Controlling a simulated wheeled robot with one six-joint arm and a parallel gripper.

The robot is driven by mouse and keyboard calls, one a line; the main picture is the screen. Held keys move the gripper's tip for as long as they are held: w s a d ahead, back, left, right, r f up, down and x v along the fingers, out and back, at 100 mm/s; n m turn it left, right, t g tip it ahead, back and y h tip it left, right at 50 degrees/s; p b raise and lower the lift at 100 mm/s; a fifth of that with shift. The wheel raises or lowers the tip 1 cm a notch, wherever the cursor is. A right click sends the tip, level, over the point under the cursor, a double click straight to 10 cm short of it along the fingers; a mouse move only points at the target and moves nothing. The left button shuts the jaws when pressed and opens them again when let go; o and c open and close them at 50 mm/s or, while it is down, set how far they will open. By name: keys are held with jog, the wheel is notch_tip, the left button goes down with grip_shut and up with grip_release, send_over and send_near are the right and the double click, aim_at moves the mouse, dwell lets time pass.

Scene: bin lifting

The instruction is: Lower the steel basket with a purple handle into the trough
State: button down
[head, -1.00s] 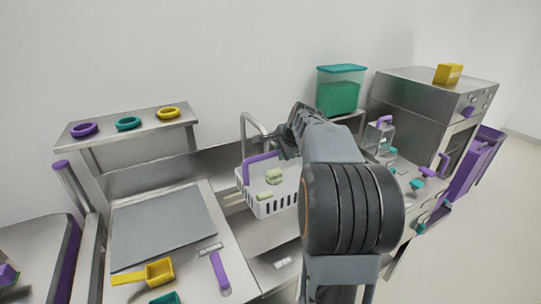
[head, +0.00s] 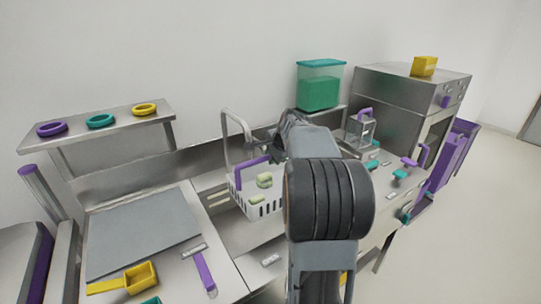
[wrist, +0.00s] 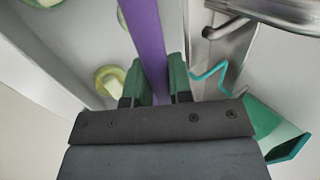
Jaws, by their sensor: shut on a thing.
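The steel basket (head: 262,208) looks pale with slotted walls and holds several pale green pieces. Its purple handle (head: 252,165) stands up, and my gripper (head: 277,152) is at its right end, partly hidden by my arm. In the wrist view the green fingers of my gripper (wrist: 155,85) are shut on the purple handle (wrist: 147,35). The trough (head: 232,236) is the steel recess under and around the basket. The basket's lower part is within or just above it; I cannot tell whether it touches the bottom.
A steel tap (head: 228,125) arches close behind the basket. A grey board (head: 145,235), a yellow scoop (head: 140,277) and a purple-handled tool (head: 203,272) lie to the left. A green-filled container (head: 319,88) and an oven (head: 400,100) stand to the right.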

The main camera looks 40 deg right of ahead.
jog(key=w+f+b, duration=0.1)
jog(key=f+b, duration=0.6)
jog(key=f, duration=0.5)
jog(key=w+f+b, duration=0.2)
jog(key=f+b, duration=0.6)
jog(key=f, duration=0.4)
jog(key=shift+w+d, duration=0.15)
jog(key=shift+w, duration=0.15)
jog(key=shift+f, duration=0.1)
jog(key=shift+f+b, duration=0.6)
jog(key=shift+b, duration=0.05)
dwell(0.4)
jog(key=c, duration=0.9)
grip_release()
jog(key=shift+c, duration=0.2)
jog(key=shift+o, duration=0.4)
jog(key=shift+f, duration=0.15)
jog(key=o, duration=0.9)
jog(key=shift+c, duration=0.2)
